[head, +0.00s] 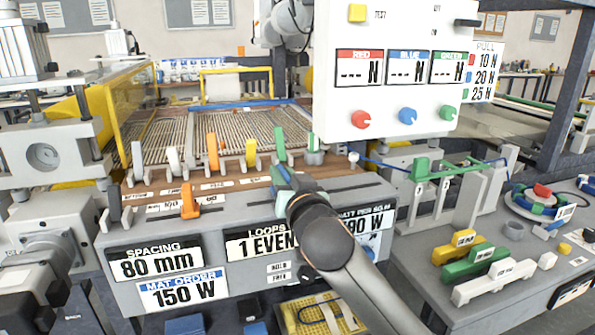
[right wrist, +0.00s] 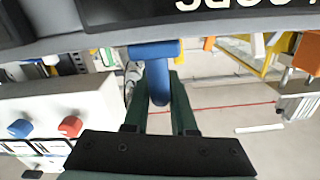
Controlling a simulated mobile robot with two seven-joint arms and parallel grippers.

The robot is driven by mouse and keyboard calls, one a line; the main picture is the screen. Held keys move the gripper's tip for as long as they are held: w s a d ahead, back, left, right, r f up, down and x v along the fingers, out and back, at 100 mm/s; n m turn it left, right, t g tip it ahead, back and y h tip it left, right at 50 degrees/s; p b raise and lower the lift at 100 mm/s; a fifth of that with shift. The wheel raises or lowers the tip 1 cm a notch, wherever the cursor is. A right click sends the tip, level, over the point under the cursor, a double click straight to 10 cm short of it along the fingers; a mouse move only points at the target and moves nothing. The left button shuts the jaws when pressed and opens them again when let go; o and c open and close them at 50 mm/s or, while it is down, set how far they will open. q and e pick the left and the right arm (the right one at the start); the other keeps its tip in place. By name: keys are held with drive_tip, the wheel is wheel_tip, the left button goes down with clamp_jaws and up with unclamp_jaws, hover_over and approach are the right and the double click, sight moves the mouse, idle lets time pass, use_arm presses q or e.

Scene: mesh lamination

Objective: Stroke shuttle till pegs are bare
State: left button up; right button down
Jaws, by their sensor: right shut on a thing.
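My right gripper (head: 293,187) reaches the front edge of the console. In the right wrist view its two dark green fingers (right wrist: 160,88) are shut on a blue handle (right wrist: 154,70), which hangs from the console's underside or edge in that upside-down picture. In the head view the gripper partly hides the handle. An orange handle (head: 189,203) stands to its left on the same slotted deck (head: 235,185). Behind are upright coloured pieces, among them orange (head: 212,152) and green (head: 280,145). I cannot tell which part is the shuttle or which are pegs. My left gripper is not in view.
The ribbed bed (head: 190,135) lies behind the deck, beside a yellow guard (head: 135,105). A white panel (head: 385,75) with knobs stands at back right. The right table carries yellow (head: 460,245), green (head: 475,263) and white (head: 494,281) blocks and a round tray (head: 540,207).

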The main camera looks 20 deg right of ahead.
drive_tip(key=a, duration=0.3)
drive_tip(key=shift+s+a, duration=0.1)
drive_tip(key=shift+a, duration=1.1)
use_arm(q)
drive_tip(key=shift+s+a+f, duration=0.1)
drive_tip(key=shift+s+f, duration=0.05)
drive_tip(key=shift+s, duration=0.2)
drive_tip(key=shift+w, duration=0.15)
use_arm(e)
drive_tip(key=c, duration=0.8)
unclamp_jaws()
drive_tip(key=shift+a, duration=0.15)
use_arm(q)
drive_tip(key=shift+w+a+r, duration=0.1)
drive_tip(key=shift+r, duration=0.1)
use_arm(e)
drive_tip(key=shift+o, duration=0.2)
